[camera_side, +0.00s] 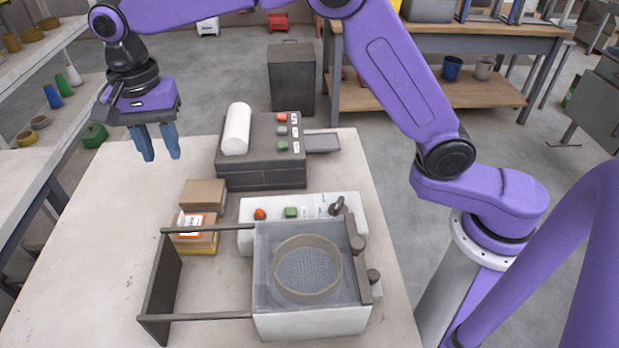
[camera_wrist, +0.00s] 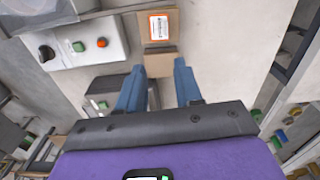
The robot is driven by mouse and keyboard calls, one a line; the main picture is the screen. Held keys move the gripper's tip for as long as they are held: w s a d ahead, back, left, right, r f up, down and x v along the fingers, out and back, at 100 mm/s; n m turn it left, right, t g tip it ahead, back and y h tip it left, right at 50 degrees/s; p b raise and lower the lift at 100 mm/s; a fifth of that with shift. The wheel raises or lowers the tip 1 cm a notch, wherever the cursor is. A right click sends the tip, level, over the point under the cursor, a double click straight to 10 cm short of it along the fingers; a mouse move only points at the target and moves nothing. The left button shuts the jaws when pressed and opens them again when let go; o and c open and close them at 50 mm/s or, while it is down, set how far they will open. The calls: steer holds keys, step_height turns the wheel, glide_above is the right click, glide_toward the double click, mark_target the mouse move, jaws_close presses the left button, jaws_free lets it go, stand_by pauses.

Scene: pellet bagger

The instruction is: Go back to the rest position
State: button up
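My gripper (camera_side: 162,143) hangs at the upper left in the side view, above the back left part of the table. Its two blue fingers point down and stand apart with nothing between them. In the wrist view the gripper (camera_wrist: 157,85) also shows spread, empty fingers. The pellet bagger, a pale machine (camera_side: 315,322) with a clear cover over a round mesh-bottomed ring (camera_side: 308,268), sits at the front of the table. My gripper is well apart from it.
A dark box-shaped machine (camera_side: 262,180) with a white roll (camera_side: 237,130) stands at the table's back. Cardboard boxes (camera_side: 203,194) lie left of centre, one with an orange-edged label. A dark frame (camera_side: 160,290) extends left from the bagger. The table's left side (camera_side: 100,250) is clear.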

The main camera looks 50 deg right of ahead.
steer(key=s+d+f+n, duration=0.2)
steer(key=s+d+n, duration=0.8)
steer(key=s+d, duration=0.3)
steer(key=s+d+f+n, duration=0.2)
steer(key=s+d+n, duration=0.9)
steer(key=s, duration=0.7)
steer(key=d, duration=0.3)
steer(key=shift+s+f, duration=0.25)
steer(key=shift+f, duration=0.05)
